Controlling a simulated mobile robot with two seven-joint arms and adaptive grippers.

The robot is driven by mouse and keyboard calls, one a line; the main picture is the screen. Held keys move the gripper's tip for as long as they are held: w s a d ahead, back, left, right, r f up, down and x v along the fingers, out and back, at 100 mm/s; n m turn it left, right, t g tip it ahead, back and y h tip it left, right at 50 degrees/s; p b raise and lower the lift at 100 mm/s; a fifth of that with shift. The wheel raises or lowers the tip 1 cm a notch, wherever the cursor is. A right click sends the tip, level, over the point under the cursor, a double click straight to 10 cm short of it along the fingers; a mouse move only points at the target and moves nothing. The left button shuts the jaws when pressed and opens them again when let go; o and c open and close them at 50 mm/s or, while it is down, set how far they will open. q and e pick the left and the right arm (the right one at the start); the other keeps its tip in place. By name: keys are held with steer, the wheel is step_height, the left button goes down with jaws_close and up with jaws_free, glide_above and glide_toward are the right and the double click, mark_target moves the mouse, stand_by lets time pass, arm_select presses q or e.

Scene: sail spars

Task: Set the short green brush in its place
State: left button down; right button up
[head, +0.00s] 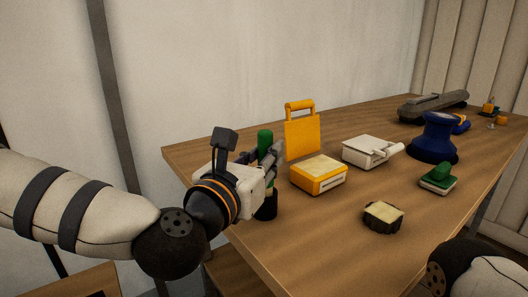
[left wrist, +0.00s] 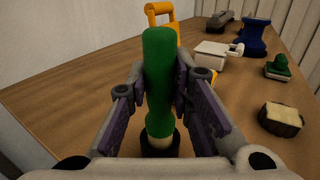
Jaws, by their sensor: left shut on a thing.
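The short green brush (head: 265,140) is upright in my left gripper (head: 268,157), near the table's left front edge. In the left wrist view the green handle (left wrist: 159,58) stands between the fingers of the left gripper (left wrist: 160,85), which are shut on it from both sides. Below the green is a short pale band, and below that a dark round part (head: 266,208). I cannot tell whether this dark part is the brush's own end or a holder around it. My right gripper is not in view.
The wooden table (head: 315,240) is clear in front.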

arm_select(q)
steer(key=shift+f+b, duration=0.75)
steer(key=shift+f, duration=1.1)
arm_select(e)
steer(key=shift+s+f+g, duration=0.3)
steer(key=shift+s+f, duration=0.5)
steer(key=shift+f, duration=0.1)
arm_select(q)
steer(key=c, duration=1.3)
jaws_free()
steer(key=shift+c, duration=0.2)
steer(key=v, duration=0.7)
steer(key=shift+s+a, duration=0.1)
steer(key=shift+s, duration=0.15)
